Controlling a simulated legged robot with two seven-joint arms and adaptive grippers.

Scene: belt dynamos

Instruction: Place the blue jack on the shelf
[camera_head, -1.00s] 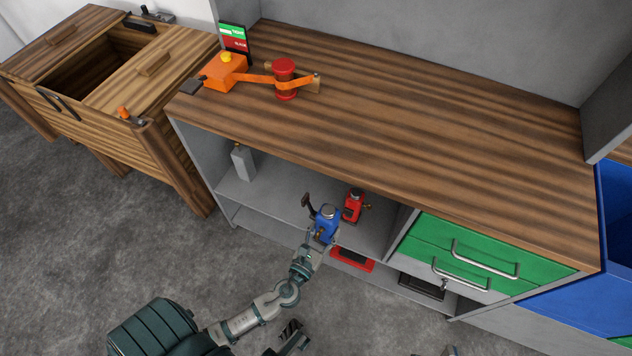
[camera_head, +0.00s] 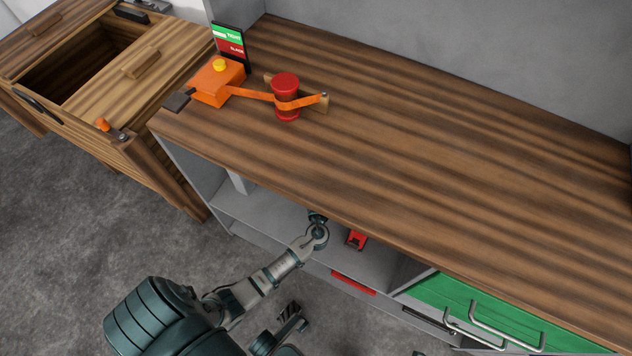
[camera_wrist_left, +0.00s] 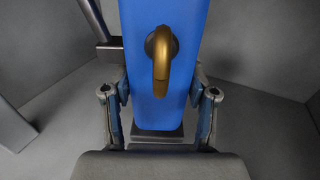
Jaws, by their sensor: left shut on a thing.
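The blue jack (camera_wrist_left: 163,95) fills the middle of the left wrist view, upright, with a brass hook on its face and a dark handle rod at its left. My left gripper (camera_wrist_left: 160,108) is shut on it, one finger on each side. In the head view my left arm reaches into the open shelf (camera_head: 274,215) under the wooden top. There the gripper and the blue jack are hidden behind the worktop edge and my wrist. I cannot tell whether the jack's base touches the shelf.
A red jack (camera_head: 356,239) stands on the shelf just right of my left wrist. A grey block (camera_head: 238,182) stands at the shelf's left. A red item (camera_head: 352,283) sits below. Green drawers (camera_head: 480,310) are at the right. The worktop edge (camera_head: 300,205) overhangs the shelf.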

